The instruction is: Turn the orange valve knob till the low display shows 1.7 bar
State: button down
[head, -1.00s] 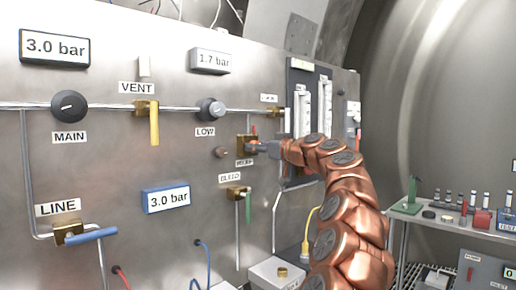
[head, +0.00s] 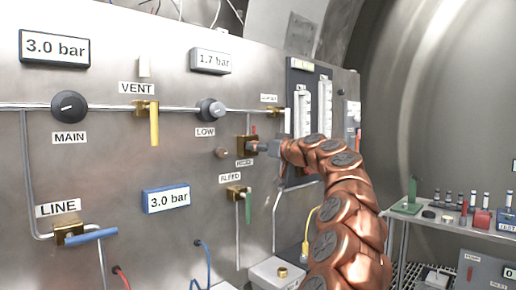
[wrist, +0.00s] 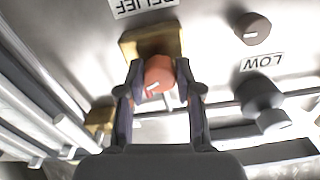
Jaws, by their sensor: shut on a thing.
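The orange valve knob (wrist: 158,76) sits on a brass body (wrist: 150,42) under the RELIEF label in the wrist view. My gripper (wrist: 160,90) has a finger on each side of the knob and is shut on it. In the head view my gripper (head: 266,148) is at the brass relief valve (head: 247,148) and hides the knob. The low display (head: 211,61) above the LOW knob reads 1.7 bar.
The LOW knob (head: 211,109) and a small brown knob (head: 221,152) are left of my gripper. The green-handled bleed valve (head: 248,207) is below it. The display at top left (head: 54,48) and the blue-framed display (head: 167,199) both read 3.0 bar.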

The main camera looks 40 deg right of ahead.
jog(key=c, duration=0.8)
grip_release()
jog(key=shift+o, duration=0.2)
jog(key=shift+s, duration=0.1)
jog(key=s, duration=1.2)
jog(key=shift+a, duration=0.15)
